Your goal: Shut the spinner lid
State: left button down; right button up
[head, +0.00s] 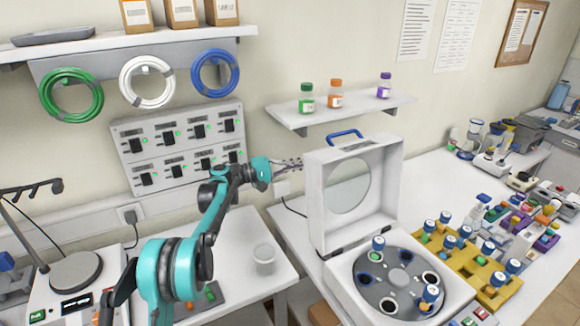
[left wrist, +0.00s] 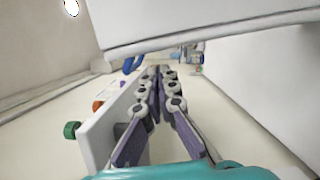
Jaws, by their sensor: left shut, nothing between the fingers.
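The spinner, a white box (head: 450,288), stands on the right-hand bench with its lid (head: 393,190) raised upright. The lid has a round window (head: 348,188) and a blue handle (head: 345,133) on top. A grey rotor (head: 400,277) is exposed, with blue-capped tubes (head: 378,244) in some of its holes. My left gripper (head: 298,163) is just left of the lid near its top, with a small gap in the picture; I cannot tell whether it touches. Its fingers (left wrist: 158,72) are shut and empty in the left wrist view. My right gripper is not visible.
A wall shelf (head: 285,117) with several small bottles is behind the lid. A yellow tube rack (head: 490,279) stands right of the spinner. A white cup (head: 264,258) and a hotplate (head: 75,272) are on the left bench. A switch panel (head: 128,134) is behind my left arm.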

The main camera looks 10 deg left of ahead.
pick_arm(q)
jog(key=shift+s+d, duration=0.4)
jog(key=shift+s, duration=0.1)
jog(key=shift+s+r, duration=0.1)
jog(key=shift+r, duration=0.05)
